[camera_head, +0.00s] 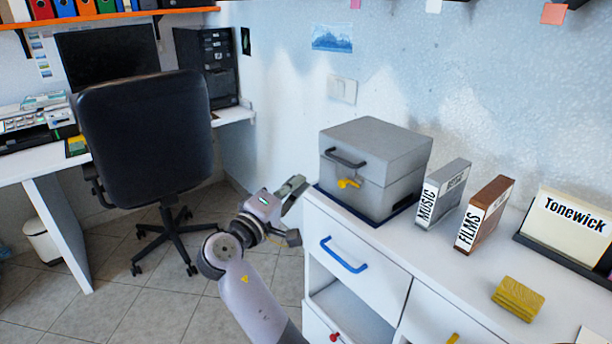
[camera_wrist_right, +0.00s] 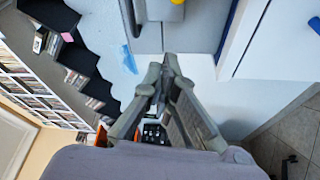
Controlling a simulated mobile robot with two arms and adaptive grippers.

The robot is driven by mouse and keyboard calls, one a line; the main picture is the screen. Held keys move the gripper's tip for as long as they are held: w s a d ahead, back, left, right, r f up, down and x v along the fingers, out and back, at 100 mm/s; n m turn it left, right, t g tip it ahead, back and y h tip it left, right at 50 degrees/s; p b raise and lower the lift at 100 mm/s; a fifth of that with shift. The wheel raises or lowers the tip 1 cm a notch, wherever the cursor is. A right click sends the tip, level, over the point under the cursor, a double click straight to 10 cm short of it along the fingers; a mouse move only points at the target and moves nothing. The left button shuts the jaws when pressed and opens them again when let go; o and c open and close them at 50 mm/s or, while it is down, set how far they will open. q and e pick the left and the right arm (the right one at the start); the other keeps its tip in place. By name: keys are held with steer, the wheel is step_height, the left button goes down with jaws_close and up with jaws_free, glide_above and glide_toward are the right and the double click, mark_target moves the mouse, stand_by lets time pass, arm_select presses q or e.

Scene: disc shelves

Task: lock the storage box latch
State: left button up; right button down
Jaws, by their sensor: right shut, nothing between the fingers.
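The grey storage box (camera_head: 404,160) stands on the white cabinet against the wall, with its lid down. A dark handle (camera_head: 346,158) is on the front of the lid. The yellow latch (camera_head: 349,184) is on the box front below that handle and appears to lie roughly sideways. At the top edge of the right wrist view a small part of the yellow latch (camera_wrist_right: 177,2) shows. My right gripper (camera_head: 294,188) is left of the box, apart from the latch. Its fingers (camera_wrist_right: 170,62) are shut with nothing between them. My left gripper is not in view.
The white cabinet (camera_head: 410,245) has a blue drawer handle (camera_head: 344,256) below the box. A grey MUSIC case (camera_head: 443,195) and a brown FILMS case (camera_head: 484,214) stand to the right of the box. A black chair (camera_head: 148,130) stands at left. Floor is free between chair and cabinet.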

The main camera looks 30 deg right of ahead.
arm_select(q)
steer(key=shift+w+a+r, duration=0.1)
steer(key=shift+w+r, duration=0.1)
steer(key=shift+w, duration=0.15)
arm_select(e)
steer(key=shift+v, duration=1.45)
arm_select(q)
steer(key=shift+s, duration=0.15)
